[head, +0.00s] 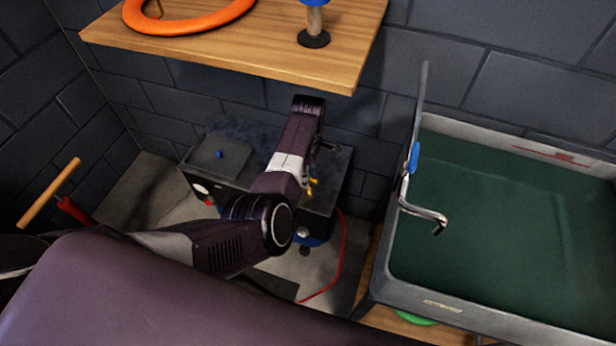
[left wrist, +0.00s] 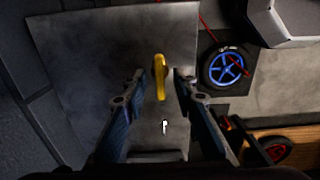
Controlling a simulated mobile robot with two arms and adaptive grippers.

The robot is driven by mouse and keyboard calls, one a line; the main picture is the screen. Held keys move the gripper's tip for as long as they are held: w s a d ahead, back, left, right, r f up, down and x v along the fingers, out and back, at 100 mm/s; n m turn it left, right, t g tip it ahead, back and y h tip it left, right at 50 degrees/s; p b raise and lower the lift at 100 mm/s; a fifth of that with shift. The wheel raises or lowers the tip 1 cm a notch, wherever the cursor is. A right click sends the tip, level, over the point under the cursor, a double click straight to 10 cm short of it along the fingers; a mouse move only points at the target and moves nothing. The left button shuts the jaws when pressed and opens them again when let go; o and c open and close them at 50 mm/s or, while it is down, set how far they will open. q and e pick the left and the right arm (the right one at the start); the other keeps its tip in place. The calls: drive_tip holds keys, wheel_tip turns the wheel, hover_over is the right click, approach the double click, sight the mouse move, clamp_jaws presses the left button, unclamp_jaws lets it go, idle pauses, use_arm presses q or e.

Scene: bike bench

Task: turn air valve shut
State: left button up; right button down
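The yellow air valve lever (left wrist: 160,76) stands over a flat grey surface in the left wrist view. In the head view only small yellow bits (head: 312,186) show beside my left arm, on the right part of the dark compressor (head: 232,160). My left gripper (left wrist: 161,79) is open, with one finger on each side of the lever. Gaps show between the lever and both fingers; I cannot tell its exact depth between them. In the head view my arm hides most of this gripper. My right gripper is in neither view.
A wooden shelf (head: 260,58) hangs above the compressor, close to my left arm. A grey basin (head: 500,200) with a bent metal crank stands at right. A red hose (head: 340,262) lies on the floor. A blue-spoked wheel (left wrist: 226,69) sits beside the grey surface.

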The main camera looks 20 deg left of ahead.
use_arm(q)
drive_tip(key=shift+c, duration=0.3)
clamp_jaws()
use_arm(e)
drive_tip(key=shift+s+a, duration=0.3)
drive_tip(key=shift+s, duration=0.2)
use_arm(q)
drive_tip(key=shift+r, duration=0.1)
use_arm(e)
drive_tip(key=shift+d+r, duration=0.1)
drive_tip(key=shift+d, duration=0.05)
